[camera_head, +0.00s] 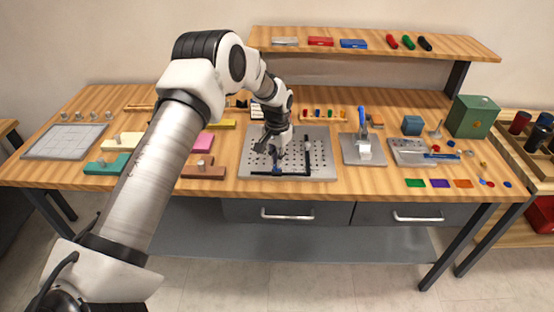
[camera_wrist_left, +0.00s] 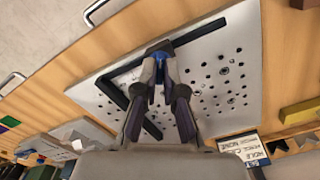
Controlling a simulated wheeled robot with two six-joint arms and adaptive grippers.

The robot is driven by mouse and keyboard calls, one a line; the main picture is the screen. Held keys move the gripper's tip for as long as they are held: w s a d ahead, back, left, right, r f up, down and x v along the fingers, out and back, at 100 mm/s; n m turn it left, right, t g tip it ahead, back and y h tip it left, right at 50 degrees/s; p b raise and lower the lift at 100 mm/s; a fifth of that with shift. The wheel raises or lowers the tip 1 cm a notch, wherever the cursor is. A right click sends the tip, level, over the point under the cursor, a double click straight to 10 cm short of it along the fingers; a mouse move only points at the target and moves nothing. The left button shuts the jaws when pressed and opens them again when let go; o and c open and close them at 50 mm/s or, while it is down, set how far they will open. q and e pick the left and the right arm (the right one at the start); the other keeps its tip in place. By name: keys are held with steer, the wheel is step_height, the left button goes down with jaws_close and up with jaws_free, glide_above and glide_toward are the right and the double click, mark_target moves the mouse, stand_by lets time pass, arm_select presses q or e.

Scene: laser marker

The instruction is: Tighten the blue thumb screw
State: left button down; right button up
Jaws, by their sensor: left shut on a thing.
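Black bars (camera_head: 307,155) form an L-shaped fence on the plate, which also shows in the left wrist view (camera_wrist_left: 240,60). My right gripper is not in view.
A toggle clamp on a grey base (camera_head: 362,148) stands right of the plate. Brown (camera_head: 203,171) and pink blocks lie to its left. A green box (camera_head: 473,117) stands at the far right. A raised shelf (camera_head: 370,42) runs along the back.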

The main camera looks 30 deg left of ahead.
arm_select(q)
steer(key=shift+s+f, duration=0.1)
steer(key=shift+f, duration=0.05)
steer(key=c, duration=1.3)
jaws_free()
step_height(320, 180, up, 12)
steer(key=shift+r, duration=0.1)
